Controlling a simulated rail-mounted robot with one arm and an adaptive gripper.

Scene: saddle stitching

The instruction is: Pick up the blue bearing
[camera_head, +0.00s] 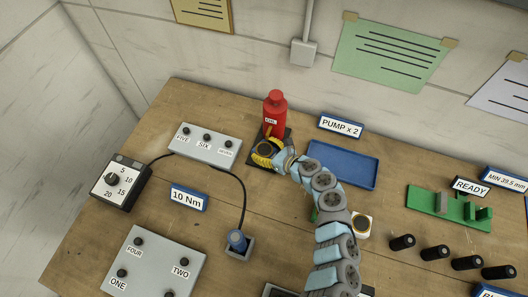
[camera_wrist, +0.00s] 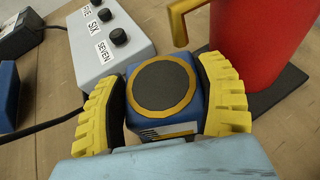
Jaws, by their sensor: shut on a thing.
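The blue bearing (camera_wrist: 163,85) is a blue block with a dark round face and a gold ring, seen close up in the wrist view. My gripper (camera_wrist: 166,105) has yellow ribbed fingers, one on each side of the block, and is shut on it. In the head view my gripper (camera_head: 267,152) is at the back of the table, just in front of the red bottle. The bearing (camera_head: 264,149) shows there only in part between the fingers. I cannot tell whether it touches the surface below.
A red bottle (camera_head: 274,113) with a spout stands right behind my gripper on a dark base. A grey knob panel (camera_head: 205,144) is to the left. An empty blue tray (camera_head: 342,163) is to the right.

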